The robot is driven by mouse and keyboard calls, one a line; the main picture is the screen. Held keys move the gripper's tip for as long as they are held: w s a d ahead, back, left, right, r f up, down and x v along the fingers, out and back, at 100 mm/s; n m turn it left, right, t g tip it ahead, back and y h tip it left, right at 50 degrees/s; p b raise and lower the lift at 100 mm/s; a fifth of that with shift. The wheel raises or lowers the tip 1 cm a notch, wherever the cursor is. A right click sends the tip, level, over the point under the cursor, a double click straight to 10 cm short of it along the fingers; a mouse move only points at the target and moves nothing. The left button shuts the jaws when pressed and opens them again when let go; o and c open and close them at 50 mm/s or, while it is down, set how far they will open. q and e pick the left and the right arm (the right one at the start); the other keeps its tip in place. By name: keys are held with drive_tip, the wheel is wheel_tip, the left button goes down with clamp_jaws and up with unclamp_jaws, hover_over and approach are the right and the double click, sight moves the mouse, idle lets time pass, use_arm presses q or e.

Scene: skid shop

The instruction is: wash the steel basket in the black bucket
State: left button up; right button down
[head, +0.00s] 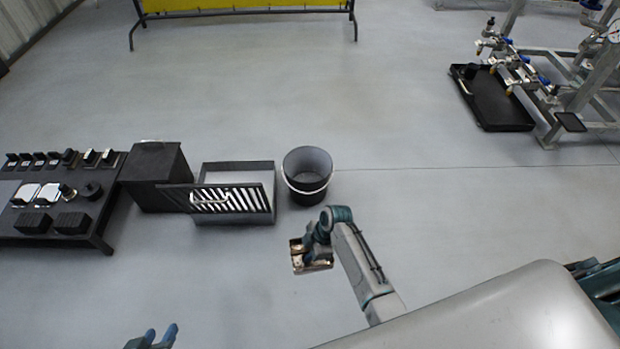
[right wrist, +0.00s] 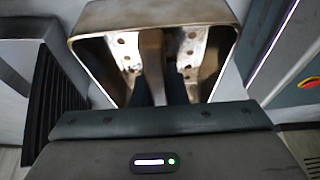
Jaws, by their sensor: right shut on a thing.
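The steel basket (head: 318,266) hangs at my right gripper (head: 312,246), nearer to me than the black bucket. In the right wrist view the basket (right wrist: 160,15) is a rounded-corner steel box with holes in its walls and brownish stains. My right gripper's fingers (right wrist: 160,92) are shut on its middle upright strip. The black bucket (head: 308,192) stands upright on the floor with a pale handle at its front. The basket is apart from it. Only the fingertips of my left gripper (head: 158,336) show at the bottom edge, spread apart and empty.
Left of the bucket stand a grey bin with a slatted rack (head: 235,199), a black box (head: 156,164) and a low black bench (head: 95,238) with parts. A black drip tray (head: 495,100) lies by a pipe frame at right. The floor between is clear.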

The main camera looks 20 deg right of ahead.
wheel_tip(320, 180, down, 6)
drive_tip(key=b, duration=0.2)
drive_tip(key=shift+r+b, duration=0.25)
drive_tip(key=shift+b, duration=0.15)
idle(1.9)
wheel_tip(320, 180, up, 4)
drive_tip(key=p, duration=0.4)
drive_tip(key=shift+r+p, duration=0.1)
drive_tip(key=shift+p, duration=0.2)
